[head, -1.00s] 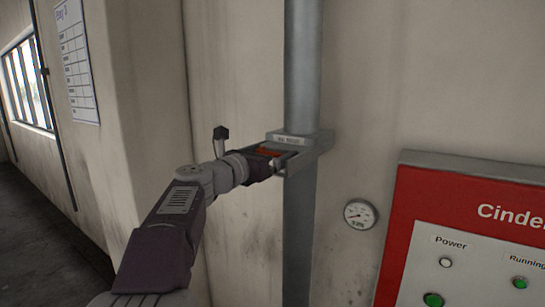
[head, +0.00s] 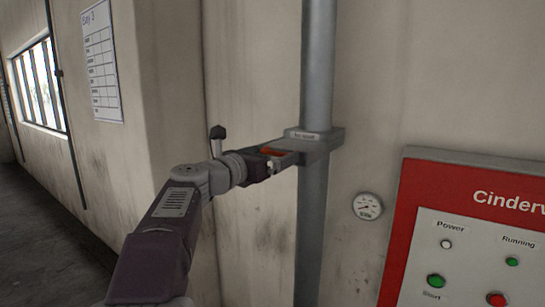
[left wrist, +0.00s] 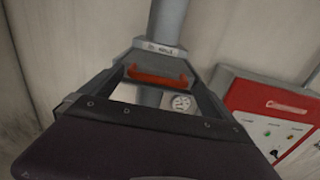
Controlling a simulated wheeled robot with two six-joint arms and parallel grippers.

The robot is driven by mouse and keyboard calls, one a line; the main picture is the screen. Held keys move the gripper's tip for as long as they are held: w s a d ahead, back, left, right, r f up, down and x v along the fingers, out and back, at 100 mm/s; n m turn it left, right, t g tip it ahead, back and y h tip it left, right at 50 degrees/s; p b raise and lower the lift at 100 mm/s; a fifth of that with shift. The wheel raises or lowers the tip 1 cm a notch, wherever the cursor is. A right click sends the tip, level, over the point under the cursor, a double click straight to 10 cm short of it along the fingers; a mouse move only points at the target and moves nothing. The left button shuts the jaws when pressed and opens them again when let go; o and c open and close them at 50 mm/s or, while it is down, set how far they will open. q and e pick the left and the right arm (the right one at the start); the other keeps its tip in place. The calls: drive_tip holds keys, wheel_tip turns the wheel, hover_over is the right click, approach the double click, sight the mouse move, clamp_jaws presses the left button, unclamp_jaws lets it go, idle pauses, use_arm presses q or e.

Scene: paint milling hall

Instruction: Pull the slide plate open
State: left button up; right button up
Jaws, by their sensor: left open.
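The slide plate is a flat grey plate (head: 291,146) at a grey labelled housing (head: 324,138) on a vertical pipe. It sticks out to the left of the housing, with an orange-red handle (head: 272,151) at its outer end. The left wrist view shows the handle (left wrist: 157,76) between my finger sides, below the labelled housing (left wrist: 160,46). My left gripper (head: 280,161) is open around the handle. I cannot tell whether a finger touches it; the fingers partly hide the plate. My right gripper is not in view.
The grey pipe (head: 318,70) runs up and down along the wall. A round gauge (head: 368,206) is on the wall to its right. A red control panel (head: 405,210) with buttons stands at the right. A wall corner and a notice sheet (head: 101,62) are at the left.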

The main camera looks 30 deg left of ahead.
use_arm(q)
drive_tip(key=s+b, duration=0.2)
drive_tip(key=s, duration=0.5)
drive_tip(key=shift+s+a, duration=0.3)
drive_tip(key=shift+s, duration=0.1)
drive_tip(key=shift+w, duration=0.1)
